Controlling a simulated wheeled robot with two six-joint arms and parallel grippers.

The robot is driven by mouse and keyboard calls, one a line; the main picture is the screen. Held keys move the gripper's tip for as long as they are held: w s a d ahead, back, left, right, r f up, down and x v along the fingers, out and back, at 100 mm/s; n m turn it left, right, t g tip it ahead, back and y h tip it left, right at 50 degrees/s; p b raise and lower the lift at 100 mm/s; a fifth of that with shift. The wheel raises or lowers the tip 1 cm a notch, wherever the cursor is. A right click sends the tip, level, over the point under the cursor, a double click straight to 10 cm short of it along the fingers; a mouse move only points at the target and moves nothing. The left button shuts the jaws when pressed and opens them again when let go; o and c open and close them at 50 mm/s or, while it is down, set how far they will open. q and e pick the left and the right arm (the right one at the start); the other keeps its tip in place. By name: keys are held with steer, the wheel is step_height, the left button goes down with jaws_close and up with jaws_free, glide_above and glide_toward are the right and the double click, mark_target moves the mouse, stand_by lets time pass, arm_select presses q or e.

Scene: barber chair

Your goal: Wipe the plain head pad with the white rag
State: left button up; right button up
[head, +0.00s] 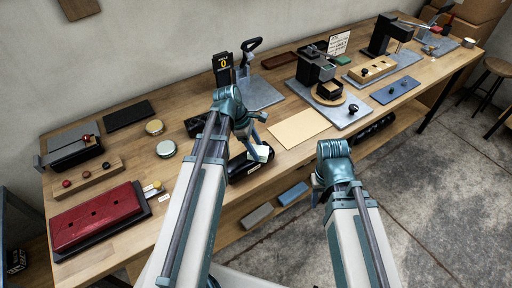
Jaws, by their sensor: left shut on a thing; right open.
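My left gripper (258,138) is above the front edge of the bench, shut on a small white thing (261,153) that looks like the white rag. Just below and behind it is a dark rounded pad (240,169) with a small pale label, partly hidden by my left arm. I cannot tell whether the white thing touches it. A second dark rounded pad (374,131) lies further right under the bench's front edge. I cannot tell which is the plain head pad. My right gripper (317,190) is open and empty, in front of the bench, partly hidden by its wrist.
The wooden bench (130,155) holds a red padded piece (95,217), round tins (166,149), a cream sheet (298,128) and several black-and-grey fixtures. A grey block (257,215) and a blue block (292,194) lie on the lower shelf.

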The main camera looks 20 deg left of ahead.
arm_select(q)
steer(key=shift+r+p, duration=2.65)
steer(key=shift+r, duration=0.25)
step_height(320, 180, up, 3)
steer(key=p, duration=0.3)
steer(key=shift+f, duration=0.1)
